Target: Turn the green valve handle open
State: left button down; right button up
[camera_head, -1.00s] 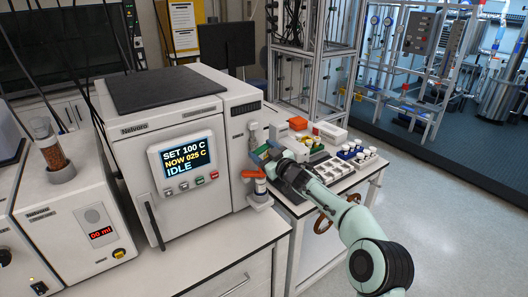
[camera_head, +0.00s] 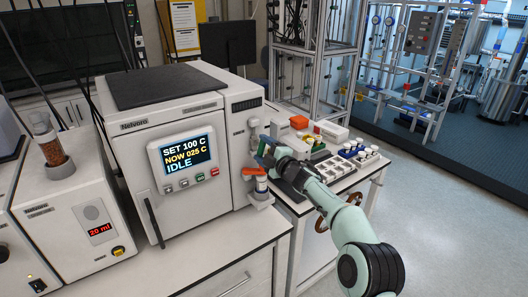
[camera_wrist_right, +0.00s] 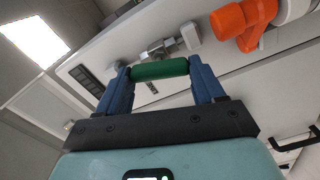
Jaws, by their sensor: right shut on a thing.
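The green valve handle (camera_wrist_right: 160,69) lies across the middle of the right wrist view, between the two blue fingers of my right gripper (camera_wrist_right: 162,75). The gripper is shut on it. A metal valve fitting (camera_wrist_right: 162,48) shows just behind the handle. In the head view my right gripper (camera_head: 264,152) is at the right side of the white reactor (camera_head: 175,115), and it largely hides the handle there. My left gripper is not in view.
An orange handle (camera_head: 255,172) sits just below my right gripper on the reactor's side; it also shows in the wrist view (camera_wrist_right: 240,22). A side bench carries a tray of vials (camera_head: 330,168). A dosing unit (camera_head: 85,215) stands at left.

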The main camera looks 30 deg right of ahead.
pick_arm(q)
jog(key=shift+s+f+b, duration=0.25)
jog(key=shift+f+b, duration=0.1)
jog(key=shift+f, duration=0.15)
pick_arm(e)
jog(key=shift+a+r+n, duration=0.1)
jog(key=shift+r+n, duration=0.1)
jog(key=shift+n, duration=1.5)
jog(key=o, duration=0.9)
jog(key=shift+c, duration=0.2)
jog(key=shift+o, duration=0.9)
jog(key=shift+w, duration=0.1)
jog(key=shift+w+f, duration=0.1)
jog(key=shift+f, duration=0.1)
jog(key=shift+s+f, duration=0.1)
jog(key=shift+s, duration=0.2)
pick_arm(q)
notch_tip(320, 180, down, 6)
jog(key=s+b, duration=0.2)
jog(key=b, duration=0.3)
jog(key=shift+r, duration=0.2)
pick_arm(e)
jog(key=s+d, duration=0.1)
jog(key=s, duration=1.1)
jog(key=shift+s, duration=0.35)
